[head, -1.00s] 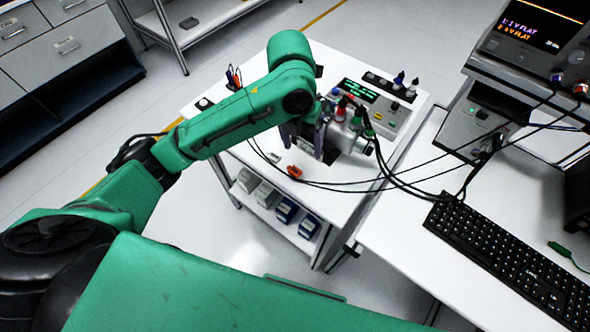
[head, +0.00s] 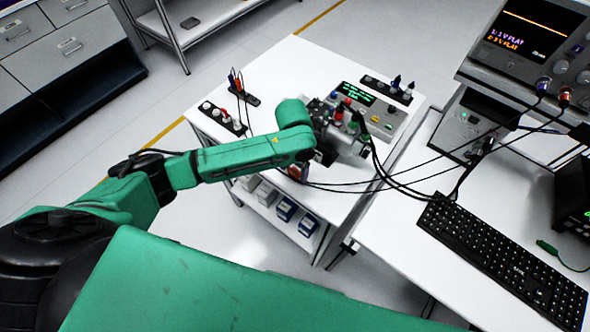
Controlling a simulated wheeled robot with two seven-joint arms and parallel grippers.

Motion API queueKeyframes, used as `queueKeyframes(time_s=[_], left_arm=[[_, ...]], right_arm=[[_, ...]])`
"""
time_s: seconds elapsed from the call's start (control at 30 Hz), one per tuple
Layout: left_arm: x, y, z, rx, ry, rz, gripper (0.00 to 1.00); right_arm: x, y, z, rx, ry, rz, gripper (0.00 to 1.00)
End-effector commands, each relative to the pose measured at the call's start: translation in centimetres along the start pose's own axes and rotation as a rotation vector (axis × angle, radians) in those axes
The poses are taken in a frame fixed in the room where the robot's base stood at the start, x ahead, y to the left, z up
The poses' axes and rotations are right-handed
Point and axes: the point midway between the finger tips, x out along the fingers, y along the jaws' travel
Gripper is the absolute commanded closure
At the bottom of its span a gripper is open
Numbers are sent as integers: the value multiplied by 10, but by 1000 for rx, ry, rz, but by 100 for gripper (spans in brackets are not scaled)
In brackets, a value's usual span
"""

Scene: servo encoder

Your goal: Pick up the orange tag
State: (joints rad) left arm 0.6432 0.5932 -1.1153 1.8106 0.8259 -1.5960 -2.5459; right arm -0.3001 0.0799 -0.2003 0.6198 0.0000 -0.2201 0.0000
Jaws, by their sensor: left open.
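The orange tag (head: 293,172) lies on the white table (head: 300,62) near its front edge, and only a small orange patch of it shows. My left gripper (head: 303,168) points down right over the tag and hides most of it. The left gripper is open. I cannot tell whether the tag is between the fingers or whether they touch it. My right gripper is not in view.
A servo device with cables (head: 345,137) stands just right of my left gripper. A unit with a green display (head: 358,98) sits behind it. Small holders (head: 222,116) stand at the table's left. A keyboard (head: 500,258) lies on the right bench.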

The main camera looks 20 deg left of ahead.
Motion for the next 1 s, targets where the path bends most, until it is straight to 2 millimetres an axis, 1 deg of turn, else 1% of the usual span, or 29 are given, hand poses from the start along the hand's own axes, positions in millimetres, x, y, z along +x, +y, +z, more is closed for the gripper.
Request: queueKeyframes(time_s=[0.13, 0.17, 0.2, 0.27, 0.3, 0.33, 0.37, 0.63, 0.77, 0.87, 0.97, 1.0], left_arm=[[0, 0, 0, 0, -2, 0, 22], [0, 0, 0, 0, -2, 0, 26], [0, 0, 0, 0, -2, 0, 42], [0, 0, 0, -1, -2, 0, 65], [0, 0, 0, -1, -2, 0, 80], [0, 0, 0, -1, -2, 0, 91], [0, 0, 0, -1, -1, 0, 100], [-1, 0, 1, -1, -2, 0, 100], [-9, 0, 1, -3, -4, -1, 100], [-24, 0, 2, -1, -6, -1, 100], [-50, 1, 3, -1, -9, 1, 100], [-64, 1, 2, 1, -10, 2, 100]], right_arm=[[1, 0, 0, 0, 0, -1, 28], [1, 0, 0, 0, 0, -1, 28], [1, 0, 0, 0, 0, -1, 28], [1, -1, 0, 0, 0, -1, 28], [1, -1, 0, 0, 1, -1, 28], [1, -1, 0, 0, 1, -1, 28], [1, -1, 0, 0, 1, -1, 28], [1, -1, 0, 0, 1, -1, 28], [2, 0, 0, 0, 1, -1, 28], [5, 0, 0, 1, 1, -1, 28], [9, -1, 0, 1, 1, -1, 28], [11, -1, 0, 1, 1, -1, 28]])
